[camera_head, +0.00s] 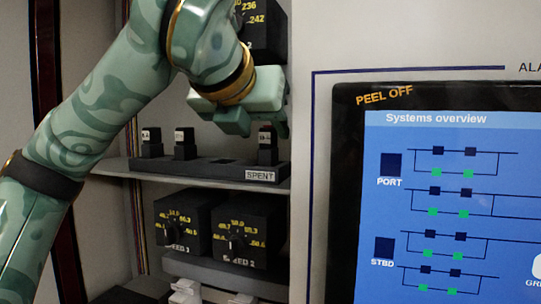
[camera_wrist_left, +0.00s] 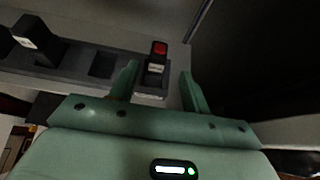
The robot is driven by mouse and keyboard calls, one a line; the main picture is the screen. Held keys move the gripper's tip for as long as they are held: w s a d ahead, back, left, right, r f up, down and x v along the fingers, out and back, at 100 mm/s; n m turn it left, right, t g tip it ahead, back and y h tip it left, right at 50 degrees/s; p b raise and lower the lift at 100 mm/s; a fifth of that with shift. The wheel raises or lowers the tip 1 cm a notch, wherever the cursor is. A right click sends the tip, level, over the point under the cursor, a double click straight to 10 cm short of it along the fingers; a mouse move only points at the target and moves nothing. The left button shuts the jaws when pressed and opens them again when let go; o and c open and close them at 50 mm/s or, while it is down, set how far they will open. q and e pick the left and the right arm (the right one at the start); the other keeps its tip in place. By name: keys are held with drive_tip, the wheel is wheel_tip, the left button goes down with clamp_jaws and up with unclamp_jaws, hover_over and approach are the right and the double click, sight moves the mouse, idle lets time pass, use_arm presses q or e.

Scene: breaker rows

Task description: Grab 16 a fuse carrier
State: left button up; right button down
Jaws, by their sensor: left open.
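A small black fuse carrier (camera_head: 267,153) with a pale label stands at the right end of the rack marked SPENT (camera_head: 222,173). Its label is too small to read surely. In the left wrist view the same carrier (camera_wrist_left: 156,62) shows a red top and stands upright between my fingers. My left gripper (camera_head: 260,127) is open just above and around it; in the wrist view one finger is on each side (camera_wrist_left: 159,78), with gaps visible. Two more labelled carriers stand farther left, one in the middle (camera_head: 185,150) and one at the left (camera_head: 151,146). My right gripper is out of view.
An empty slot (camera_wrist_left: 103,65) lies left of the carrier in the rack. Two black dial boxes (camera_head: 240,230) sit on the shelf below, and another dial box (camera_head: 264,35) is above. A blue-screened panel (camera_head: 450,200) is to the right.

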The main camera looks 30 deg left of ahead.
sight(272, 144)
use_arm(q)
drive_tip(key=shift+x, duration=1.2)
drive_tip(key=x, duration=0.5)
drive_tip(key=shift+a+r, duration=0.15)
drive_tip(key=shift+a, duration=0.1)
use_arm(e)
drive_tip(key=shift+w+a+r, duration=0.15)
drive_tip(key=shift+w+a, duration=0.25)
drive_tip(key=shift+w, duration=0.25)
use_arm(q)
clamp_jaws()
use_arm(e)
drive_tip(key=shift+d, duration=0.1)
